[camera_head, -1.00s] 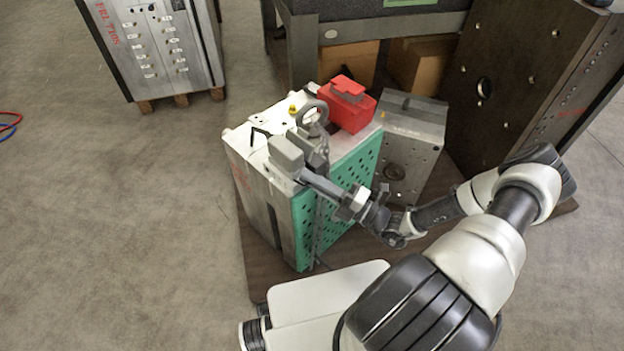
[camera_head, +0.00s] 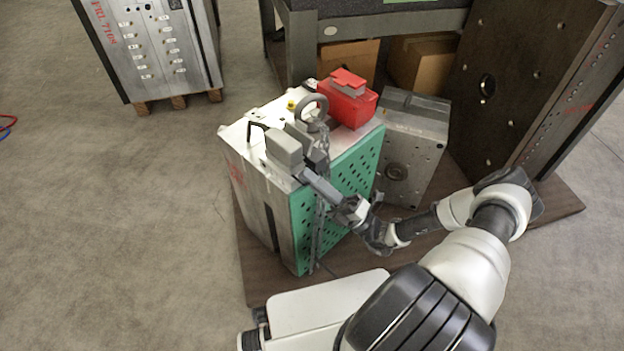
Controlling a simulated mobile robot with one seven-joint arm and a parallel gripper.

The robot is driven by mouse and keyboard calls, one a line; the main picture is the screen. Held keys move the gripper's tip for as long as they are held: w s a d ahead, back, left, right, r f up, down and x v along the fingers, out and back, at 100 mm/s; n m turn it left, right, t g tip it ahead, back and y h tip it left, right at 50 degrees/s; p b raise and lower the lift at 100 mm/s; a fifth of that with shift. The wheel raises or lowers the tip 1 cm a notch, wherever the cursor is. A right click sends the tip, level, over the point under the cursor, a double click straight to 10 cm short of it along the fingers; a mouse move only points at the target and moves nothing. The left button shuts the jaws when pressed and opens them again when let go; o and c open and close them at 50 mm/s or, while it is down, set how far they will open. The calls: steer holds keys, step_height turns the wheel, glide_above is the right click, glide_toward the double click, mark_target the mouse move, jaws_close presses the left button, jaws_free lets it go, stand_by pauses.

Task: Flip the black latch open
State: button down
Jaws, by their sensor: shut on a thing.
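The black latch (camera_head: 257,130) is a thin, bent dark piece on the pale top of the mould base (camera_head: 234,136), just left of my gripper. My gripper (camera_head: 285,148) is a grey block above the near top edge of the mould base, close against the latch. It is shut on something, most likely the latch. Its fingertips and the exact contact are hidden behind the grey block. A dark grey upright part (camera_head: 303,138) shows just right of the block. My arm reaches in from the lower right, across the green perforated side (camera_head: 352,177).
A grey lifting ring (camera_head: 311,108) stands close behind my gripper. A red box (camera_head: 347,102) sits on the far right of the top. A smaller grey mould block (camera_head: 416,128) stands to the right, before a large dark plate (camera_head: 508,75).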

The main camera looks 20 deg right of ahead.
steer(key=c, duration=2.2)
jaws_free()
steer(key=shift+o, duration=0.2)
steer(key=v, duration=0.7)
steer(key=shift+d+f, duration=0.25)
steer(key=shift+s, duration=0.15)
